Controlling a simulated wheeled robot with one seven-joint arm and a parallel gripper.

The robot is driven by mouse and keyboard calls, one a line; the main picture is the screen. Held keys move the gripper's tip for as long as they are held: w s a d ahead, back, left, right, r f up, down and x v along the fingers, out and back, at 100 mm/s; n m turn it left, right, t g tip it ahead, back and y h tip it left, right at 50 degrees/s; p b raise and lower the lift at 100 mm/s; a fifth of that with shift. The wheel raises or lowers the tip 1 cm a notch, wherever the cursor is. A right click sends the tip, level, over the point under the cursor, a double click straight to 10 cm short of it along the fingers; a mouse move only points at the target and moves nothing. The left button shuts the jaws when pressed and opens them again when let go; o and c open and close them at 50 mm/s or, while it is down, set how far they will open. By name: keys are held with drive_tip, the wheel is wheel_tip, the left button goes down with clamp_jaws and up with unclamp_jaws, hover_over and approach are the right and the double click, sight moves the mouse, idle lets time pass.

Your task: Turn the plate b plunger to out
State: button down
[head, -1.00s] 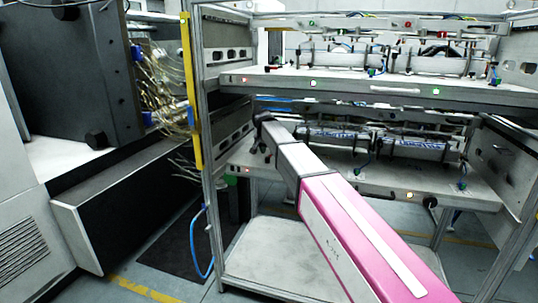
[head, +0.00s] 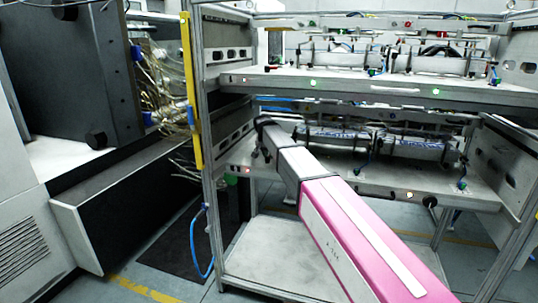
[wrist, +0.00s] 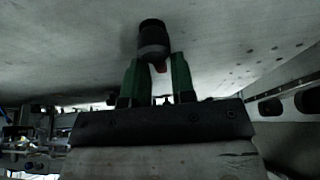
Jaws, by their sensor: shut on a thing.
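The plunger (wrist: 152,38) shows in the wrist view as a dark, round-ended cylinder with a grey band, against a wide grey plate (wrist: 80,55). A small red part shows just below it. My gripper (wrist: 156,62) has green fingers on both sides of the plunger's lower end and is shut on it. In the head view my gripper (head: 261,134) is small and dark, near the left end of the rack between the upper plate (head: 270,82) and lower plate (head: 330,178). The plunger cannot be made out there, and I cannot read any plate letter.
A dark machine (head: 70,75) with loose cables is at the left. Mechanisms (head: 395,148) sit on the lower plate. The bottom shelf (head: 275,252) looks mostly bare.

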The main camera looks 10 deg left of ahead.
sight(269, 158)
drive_tip(key=n+y, duration=0.1)
drive_tip(key=n, duration=0.2)
drive_tip(key=a+n+y, duration=0.1)
drive_tip(key=n, duration=0.2)
drive_tip(key=shift+s+n+g+y, duration=0.1)
drive_tip(key=shift+n+g+y, duration=0.2)
drive_tip(key=n, duration=0.2)
drive_tip(key=n+y, duration=0.1)
drive_tip(key=n+g, duration=0.1)
drive_tip(key=n, duration=0.1)
drive_tip(key=shift+s+a+n+y, duration=0.3)
drive_tip(key=shift+a, duration=0.1)
drive_tip(key=c, duration=1.2)
unclamp_jaws()
drive_tip(key=shift+o, duration=0.2)
drive_tip(key=shift+r, duration=0.1)
drive_tip(key=shift+v, duration=3.7)
